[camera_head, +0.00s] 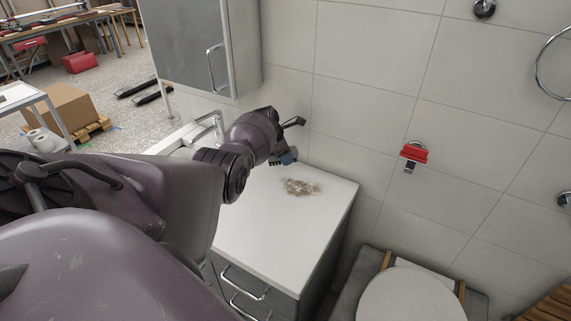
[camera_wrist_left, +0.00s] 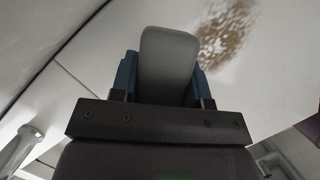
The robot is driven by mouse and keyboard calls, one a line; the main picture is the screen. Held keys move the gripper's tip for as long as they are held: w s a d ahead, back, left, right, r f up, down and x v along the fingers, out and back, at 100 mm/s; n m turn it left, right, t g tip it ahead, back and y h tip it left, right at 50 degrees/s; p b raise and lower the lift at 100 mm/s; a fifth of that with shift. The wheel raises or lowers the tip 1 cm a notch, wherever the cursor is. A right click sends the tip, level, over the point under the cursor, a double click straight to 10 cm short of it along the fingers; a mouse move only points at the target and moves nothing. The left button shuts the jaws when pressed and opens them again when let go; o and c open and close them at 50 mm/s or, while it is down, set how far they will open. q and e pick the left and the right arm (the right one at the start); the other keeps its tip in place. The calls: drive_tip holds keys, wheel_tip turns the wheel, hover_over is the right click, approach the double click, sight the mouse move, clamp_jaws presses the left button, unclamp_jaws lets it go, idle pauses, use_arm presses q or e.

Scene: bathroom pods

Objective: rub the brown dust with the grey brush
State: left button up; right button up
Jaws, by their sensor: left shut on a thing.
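The brown dust (camera_head: 300,187) is a speckled patch on the white countertop (camera_head: 262,222) in the head view. It also shows at the upper right of the left wrist view (camera_wrist_left: 228,35). My left gripper (camera_head: 284,157) is over the counter, just behind and to the left of the dust. In the left wrist view its blue fingers are shut on the grey brush (camera_wrist_left: 168,62), which has a smooth rounded grey top. The brush's underside is hidden, and I cannot tell whether it touches the counter. My right gripper does not show.
A faucet (camera_head: 208,127) stands at the counter's back left, partly behind my arm. A grey cabinet (camera_head: 207,45) hangs above. The tiled wall runs behind the counter, with a red item (camera_head: 414,153) on a holder. A toilet (camera_head: 412,294) stands at the right.

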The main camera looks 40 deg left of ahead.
use_arm(q)
drive_tip(key=shift+d+r, duration=0.1)
drive_tip(key=shift+r, duration=1.05)
